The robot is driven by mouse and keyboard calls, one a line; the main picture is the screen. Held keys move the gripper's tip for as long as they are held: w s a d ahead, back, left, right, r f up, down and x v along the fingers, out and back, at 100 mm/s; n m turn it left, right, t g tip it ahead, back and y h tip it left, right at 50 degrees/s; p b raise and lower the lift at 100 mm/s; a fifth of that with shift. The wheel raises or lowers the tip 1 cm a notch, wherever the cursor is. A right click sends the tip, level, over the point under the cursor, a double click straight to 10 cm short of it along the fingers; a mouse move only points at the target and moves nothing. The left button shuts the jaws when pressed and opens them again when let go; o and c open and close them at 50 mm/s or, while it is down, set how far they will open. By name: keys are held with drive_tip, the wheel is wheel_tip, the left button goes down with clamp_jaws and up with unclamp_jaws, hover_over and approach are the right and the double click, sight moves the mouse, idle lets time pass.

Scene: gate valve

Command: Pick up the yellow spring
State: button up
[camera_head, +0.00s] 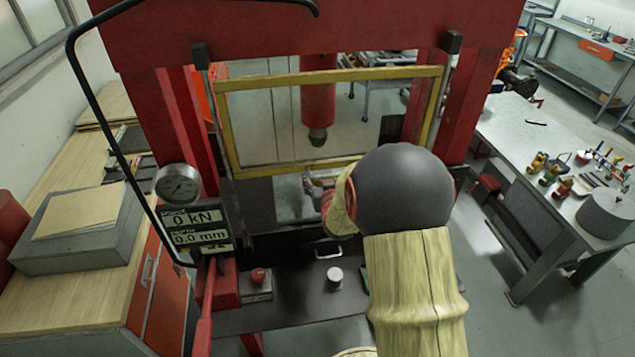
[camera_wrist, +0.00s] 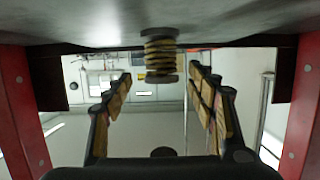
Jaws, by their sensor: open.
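The yellow spring (camera_wrist: 159,55) shows in the wrist view as a short coil with dark end pieces. It is set against the grey plate (camera_wrist: 70,30) at the top of that picture. My gripper (camera_wrist: 158,78) is open, with one padded finger on each side. The spring is near the middle of the gap, around or just beyond the fingertips; I cannot tell the exact depth. No finger is seen touching it. In the head view my arm covers the spring, and my gripper (camera_head: 318,187) shows only in part beneath the ram.
The red press (camera_head: 188,120) has a yellow-framed guard (camera_head: 300,80) and a red ram (camera_head: 318,100) above my gripper. Its uprights stand close on both sides. A display (camera_head: 195,225) reads 0 kN and 0.0 mm. A workbench with parts (camera_head: 530,150) is on the right.

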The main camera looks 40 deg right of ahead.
sight(318, 172)
drive_tip(key=shift+x, duration=1.6)
drive_tip(key=shift+a, duration=0.1)
drive_tip(key=shift+c, duration=0.9)
drive_tip(key=shift+w, duration=0.1)
clamp_jaws()
